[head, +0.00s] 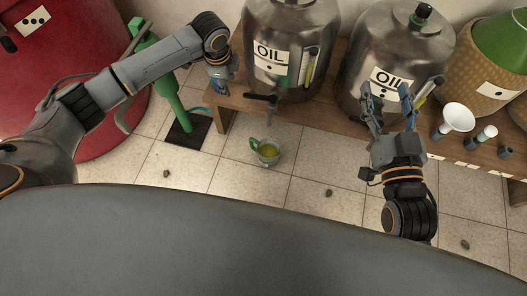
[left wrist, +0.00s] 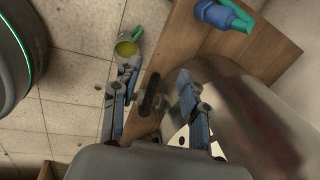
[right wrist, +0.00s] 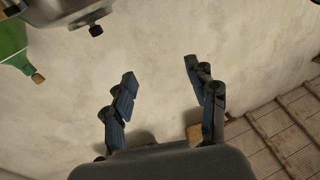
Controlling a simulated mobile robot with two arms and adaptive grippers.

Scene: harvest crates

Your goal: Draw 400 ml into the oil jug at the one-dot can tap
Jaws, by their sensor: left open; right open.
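The oil jug (head: 267,153), clear with a green handle and yellow-green liquid inside, is upright low in front of the bench, below the left can's tap. It also shows in the left wrist view (left wrist: 127,47). The left metal can (head: 290,25) has an OIL label, and its dark tap (head: 262,97) points forward. The right metal can (head: 395,50) also reads OIL. I cannot count the dots on either label. My left gripper (head: 220,85) is open left of the tap; in its wrist view the dark tap handle (left wrist: 150,92) appears between the fingers. My right gripper (head: 388,90) is open and empty before the right can.
The wooden bench (head: 232,100) carries the cans, a wicker-covered green bottle (head: 480,80), a white funnel (head: 457,118) and small vessels. A green pump-like stand (head: 175,95) and a big red vessel (head: 75,50) are at left. The tiled floor in front is mostly clear.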

